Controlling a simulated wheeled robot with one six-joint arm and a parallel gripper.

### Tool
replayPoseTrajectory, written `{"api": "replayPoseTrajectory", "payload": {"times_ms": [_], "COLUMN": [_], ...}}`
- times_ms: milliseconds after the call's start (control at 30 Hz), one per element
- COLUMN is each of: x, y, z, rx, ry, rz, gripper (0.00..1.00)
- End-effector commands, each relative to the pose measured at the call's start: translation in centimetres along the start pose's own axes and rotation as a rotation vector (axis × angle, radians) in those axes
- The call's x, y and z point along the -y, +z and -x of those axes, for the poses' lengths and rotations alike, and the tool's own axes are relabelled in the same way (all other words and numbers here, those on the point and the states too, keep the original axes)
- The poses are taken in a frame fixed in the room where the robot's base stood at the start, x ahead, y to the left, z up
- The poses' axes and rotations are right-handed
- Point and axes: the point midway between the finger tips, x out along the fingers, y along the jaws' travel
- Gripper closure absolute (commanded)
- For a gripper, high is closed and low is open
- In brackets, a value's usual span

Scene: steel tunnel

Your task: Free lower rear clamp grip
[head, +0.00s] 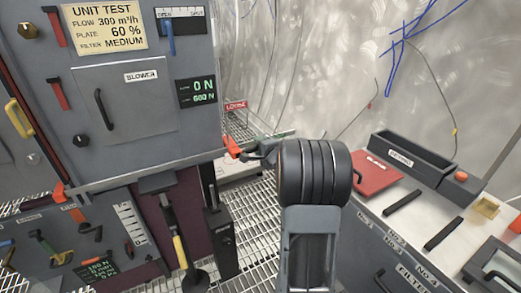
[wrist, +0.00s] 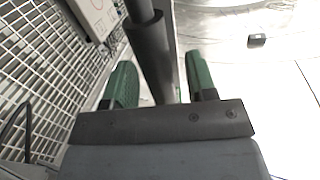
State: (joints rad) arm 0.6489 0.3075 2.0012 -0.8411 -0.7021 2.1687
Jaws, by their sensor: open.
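My gripper (wrist: 163,78) is open in the wrist view, its two green fingers spread apart. A dark round bar (wrist: 152,55) with a thinner upper part runs between the fingers in the picture; I cannot tell whether it touches them or whether it is the clamp grip. In the head view my gripper (head: 258,149) is small and partly hidden behind my dark wrist joint, just right of the grey test cabinet (head: 130,165). An orange-red part (head: 232,147) shows at the cabinet's right edge, close to the gripper. Which part is the lower rear clamp grip is not clear.
Red levers (head: 58,95) and a yellow handle (head: 19,118) sit on the cabinet's left side. A workbench with a red book-like item (head: 376,174) and a dark bin (head: 411,158) stands at right. Grated floor (head: 262,215) lies between.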

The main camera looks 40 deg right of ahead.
Motion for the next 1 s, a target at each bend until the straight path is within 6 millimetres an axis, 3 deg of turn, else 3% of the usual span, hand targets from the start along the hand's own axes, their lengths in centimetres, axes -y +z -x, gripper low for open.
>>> {"api": "replayPoseTrajectory", "payload": {"times_ms": [300, 833, 1000], "x": [0.02, 0.01, 0.01], "y": [-0.02, -0.03, -0.03], "z": [-0.13, -0.11, -0.11], "rx": [0.000, -0.001, -0.001], "ry": [0.000, 0.000, 0.000], "rz": [0.000, 0.001, 0.001], "gripper": [0.49, 1.00, 1.00]}}
